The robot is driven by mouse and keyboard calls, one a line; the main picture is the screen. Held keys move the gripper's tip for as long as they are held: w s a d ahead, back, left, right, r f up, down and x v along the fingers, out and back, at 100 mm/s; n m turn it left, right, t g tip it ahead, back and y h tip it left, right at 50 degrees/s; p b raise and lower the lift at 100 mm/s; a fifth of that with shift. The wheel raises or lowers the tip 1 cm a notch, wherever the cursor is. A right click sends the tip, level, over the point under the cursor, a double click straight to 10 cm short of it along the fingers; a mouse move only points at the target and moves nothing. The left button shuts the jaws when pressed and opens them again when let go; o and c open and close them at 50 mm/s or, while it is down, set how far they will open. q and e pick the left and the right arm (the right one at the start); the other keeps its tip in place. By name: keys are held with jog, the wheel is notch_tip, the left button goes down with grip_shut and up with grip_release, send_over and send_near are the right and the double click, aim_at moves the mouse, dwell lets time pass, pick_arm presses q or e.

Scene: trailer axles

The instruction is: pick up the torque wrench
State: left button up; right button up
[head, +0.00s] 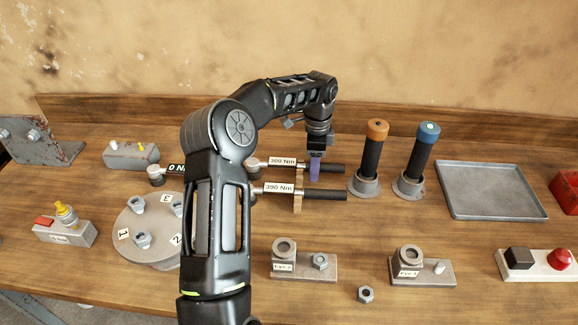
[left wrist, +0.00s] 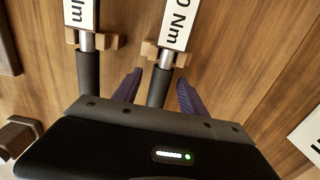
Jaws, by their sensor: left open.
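Torque wrenches with black handles and white value labels lie on the table. The far torque wrench (head: 333,168), labelled 300 Nm, lies in a wooden rest. A nearer torque wrench (head: 325,195), whose label seems to read 390 Nm, lies parallel in front of it. My left gripper (head: 315,172) is open, pointing down at the far wrench's handle. In the left wrist view my gripper's purple fingers (left wrist: 159,88) stand on either side of one black handle (left wrist: 159,86); contact cannot be told. The other handle (left wrist: 88,75) is outside the fingers, to the left.
Orange-topped (head: 373,150) and blue-topped (head: 421,155) black cylinders stand in grey holders right of the wrenches. A grey tray (head: 490,212) lies further right. Bolted brackets (head: 300,270) and a loose nut (head: 365,295) are in front. My arm hides part of a round plate (head: 130,222).

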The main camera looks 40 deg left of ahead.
pick_arm(q)
jog(key=shift+c, duration=0.2)
grip_shut()
dwell(0.5)
dwell(0.8)
